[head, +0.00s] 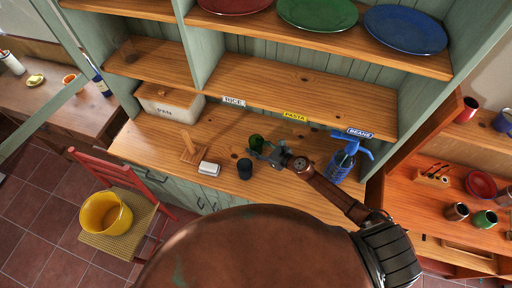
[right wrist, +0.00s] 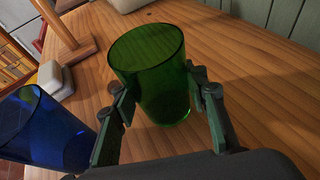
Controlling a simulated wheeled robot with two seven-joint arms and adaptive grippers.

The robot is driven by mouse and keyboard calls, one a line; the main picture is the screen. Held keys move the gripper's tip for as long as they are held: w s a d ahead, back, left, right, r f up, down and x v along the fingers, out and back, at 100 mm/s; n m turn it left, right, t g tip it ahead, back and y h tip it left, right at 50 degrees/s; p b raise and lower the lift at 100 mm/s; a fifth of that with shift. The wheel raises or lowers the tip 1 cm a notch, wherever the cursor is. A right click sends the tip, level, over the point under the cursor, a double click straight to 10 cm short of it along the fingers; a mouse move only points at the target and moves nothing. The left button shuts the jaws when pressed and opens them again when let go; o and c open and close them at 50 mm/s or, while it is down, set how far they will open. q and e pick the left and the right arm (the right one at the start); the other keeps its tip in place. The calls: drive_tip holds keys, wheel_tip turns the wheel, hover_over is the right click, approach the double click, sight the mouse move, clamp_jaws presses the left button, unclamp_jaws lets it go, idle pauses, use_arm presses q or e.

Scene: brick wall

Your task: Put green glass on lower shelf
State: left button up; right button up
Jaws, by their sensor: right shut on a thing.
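The green glass (head: 256,141) is at the wooden counter of the hutch in the head view. In the right wrist view the green glass (right wrist: 150,75) is upright, open end up, between the two fingers. My right gripper (head: 265,152) is shut on its sides; its fingers also show in the right wrist view (right wrist: 160,92). I cannot tell whether the glass touches the counter. The lower shelf (head: 300,88), with RICE, PASTA and BEANS labels on its front edge, is bare, above and behind the glass. My left gripper is not in view.
A dark blue glass (head: 244,169) stands close by on the counter, beside the gripper (right wrist: 40,130). A blue spray bottle (head: 342,163) is to the right. A wooden stand (head: 194,150), a white block (head: 209,168) and a PAN bin (head: 170,103) are left. Plates (head: 316,12) line the upper shelf.

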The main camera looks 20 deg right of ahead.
drive_tip(key=c, duration=0.7)
